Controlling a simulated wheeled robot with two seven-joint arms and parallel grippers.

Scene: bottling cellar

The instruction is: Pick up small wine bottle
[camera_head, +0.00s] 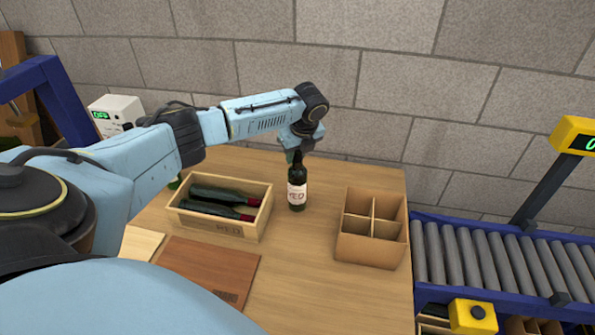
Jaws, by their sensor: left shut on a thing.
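A small dark wine bottle (297,187) with a pale label stands upright on the wooden table, between the wooden crate and the divided box. My left gripper (296,153) reaches down over it from above and is shut on its neck. The neck's top is hidden by the gripper. I cannot tell whether the bottle's base is touching the table. My right gripper is not in view.
A wooden crate (217,228) holding dark bottles stands left of the bottle. A cardboard box (369,250) with empty compartments stands to the right. Wooden boards (208,271) lie in front. A roller conveyor (500,260) adjoins at right. A block wall (390,70) rises behind.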

